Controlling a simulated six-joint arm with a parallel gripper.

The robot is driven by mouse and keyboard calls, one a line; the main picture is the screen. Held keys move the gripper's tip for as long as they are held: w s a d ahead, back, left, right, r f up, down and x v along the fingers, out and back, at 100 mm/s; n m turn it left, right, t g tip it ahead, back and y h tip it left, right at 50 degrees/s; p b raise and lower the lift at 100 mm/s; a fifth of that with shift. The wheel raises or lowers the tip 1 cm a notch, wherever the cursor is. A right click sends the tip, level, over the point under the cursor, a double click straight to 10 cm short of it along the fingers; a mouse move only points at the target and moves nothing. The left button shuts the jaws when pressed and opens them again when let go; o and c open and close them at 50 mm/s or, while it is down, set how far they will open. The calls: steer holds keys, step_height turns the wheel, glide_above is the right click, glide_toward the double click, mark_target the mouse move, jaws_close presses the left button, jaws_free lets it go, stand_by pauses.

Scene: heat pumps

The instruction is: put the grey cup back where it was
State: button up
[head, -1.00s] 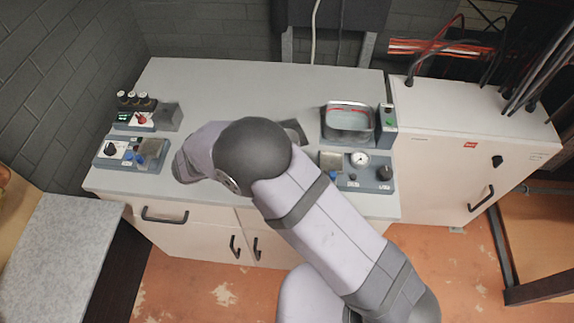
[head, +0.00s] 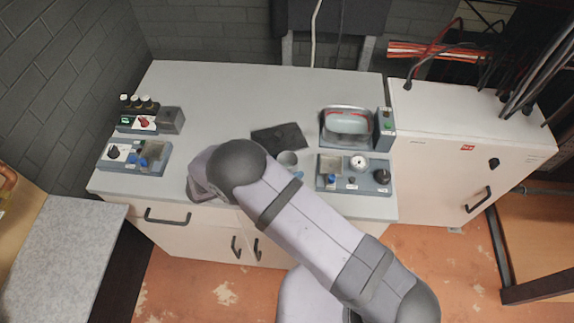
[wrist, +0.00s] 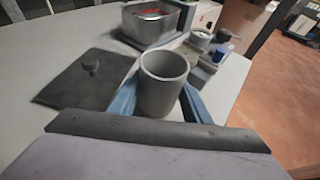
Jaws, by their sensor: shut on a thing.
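The grey cup (wrist: 164,88) stands upright between the blue fingers of my gripper (wrist: 158,104) in the wrist view, which are shut on it. Its open mouth faces up. In the head view the cup (head: 288,159) shows just beyond my wrist, to the left of the gauge unit. Most of my gripper is hidden there behind my arm. I cannot tell whether the cup's base touches the worktop. A flat dark plate (head: 278,138) with a small knob lies just behind the cup; in the wrist view the plate (wrist: 75,85) is to the cup's left.
A metal basin unit (head: 347,125) stands at the back right of the worktop (head: 225,90), with the gauge unit (head: 353,174) in front of it. The back middle of the worktop is clear.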

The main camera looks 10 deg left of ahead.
steer(key=shift+f, duration=0.1)
steer(key=shift+f, duration=0.1)
steer(key=o, duration=1.2)
steer(key=shift+r, duration=0.2)
steer(key=b+v, duration=0.5)
steer(key=v, duration=0.5)
steer(key=shift+s+a, duration=0.15)
steer(key=shift+a, duration=0.1)
steer(key=shift+v, duration=0.75)
steer(key=shift+r, duration=0.15)
